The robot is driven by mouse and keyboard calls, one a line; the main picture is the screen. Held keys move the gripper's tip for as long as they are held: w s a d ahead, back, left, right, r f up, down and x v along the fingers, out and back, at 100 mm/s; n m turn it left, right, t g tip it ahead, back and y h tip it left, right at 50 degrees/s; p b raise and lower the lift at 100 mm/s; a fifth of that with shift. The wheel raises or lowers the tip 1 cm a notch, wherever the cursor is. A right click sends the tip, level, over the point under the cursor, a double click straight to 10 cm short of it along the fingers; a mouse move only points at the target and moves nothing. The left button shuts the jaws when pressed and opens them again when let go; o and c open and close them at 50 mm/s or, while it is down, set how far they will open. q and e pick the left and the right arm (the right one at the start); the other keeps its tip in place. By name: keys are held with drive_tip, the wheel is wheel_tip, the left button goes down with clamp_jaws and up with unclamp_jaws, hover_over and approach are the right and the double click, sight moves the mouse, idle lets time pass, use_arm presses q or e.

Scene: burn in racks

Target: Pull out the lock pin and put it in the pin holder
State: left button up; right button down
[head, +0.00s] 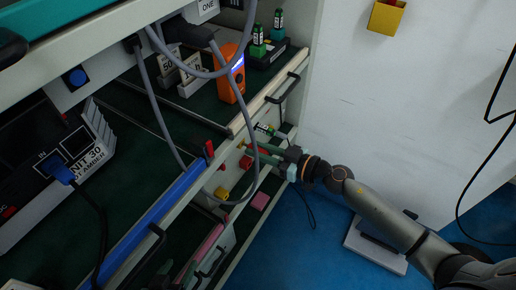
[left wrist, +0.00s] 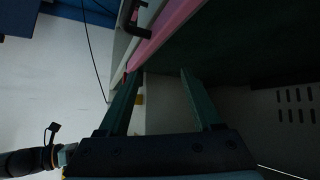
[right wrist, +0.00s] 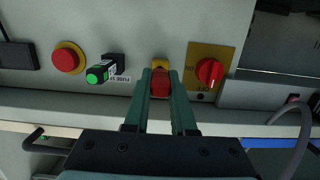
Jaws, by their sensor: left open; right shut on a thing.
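The lock pin, seen as a red head (right wrist: 160,84) with a yellow part just beyond it, is on a grey panel in the right wrist view. My right gripper (right wrist: 160,90) is shut on the red head. In the head view my right gripper (head: 252,149) reaches in from the right to the rack's front panel; the pin is hard to make out there. A yellow box (head: 386,18) on the white wall at the top right may be the pin holder. My left gripper (left wrist: 158,85) is open and empty, beside a pink-edged drawer or shelf.
Near the pin are a red rotary knob (right wrist: 210,72) on a yellow plate, a red button (right wrist: 67,57) and a green-capped fuse (right wrist: 100,73). A grey cable (head: 254,130) hangs in front of the rack. An orange meter (head: 231,75) stands on the upper shelf.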

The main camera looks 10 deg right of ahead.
use_arm(q)
drive_tip(key=shift+r+p, duration=0.4)
use_arm(e)
drive_tip(key=shift+f+v, duration=0.15)
drive_tip(key=shift+v, duration=0.65)
drive_tip(key=shift+f+v, duration=0.1)
drive_tip(key=shift+v, duration=0.7)
use_arm(q)
drive_tip(key=shift+w, duration=0.1)
